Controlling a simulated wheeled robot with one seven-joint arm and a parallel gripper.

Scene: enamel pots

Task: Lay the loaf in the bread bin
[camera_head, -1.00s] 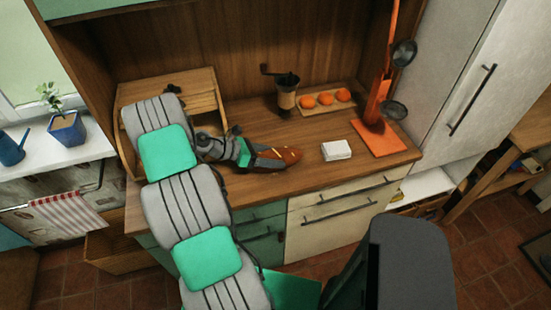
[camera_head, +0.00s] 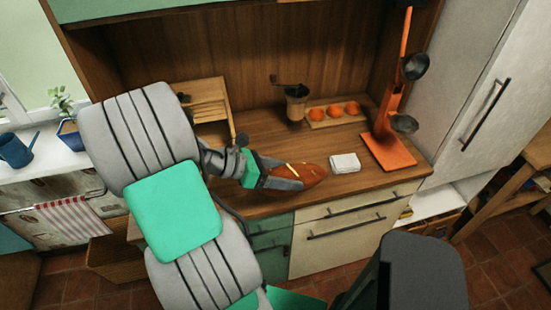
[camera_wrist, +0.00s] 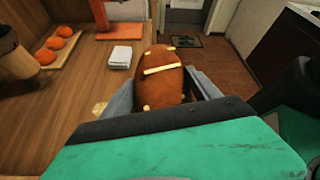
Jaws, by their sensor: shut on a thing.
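The brown loaf (camera_head: 312,174) with pale slashes is held between the fingers of my gripper (camera_head: 290,177), over the front part of the wooden counter. In the wrist view the loaf (camera_wrist: 162,78) sits between both grey fingers, its far end pointing away. I cannot tell how high it is above the counter. The wooden bread bin (camera_head: 207,92) stands at the back left of the counter, to the left of my gripper.
A white block (camera_head: 345,163) lies right of the loaf. Behind are a coffee grinder (camera_head: 296,100) and a board with three orange fruits (camera_head: 333,112). An orange utensil stand (camera_head: 388,140) is at the right. The counter's middle is clear.

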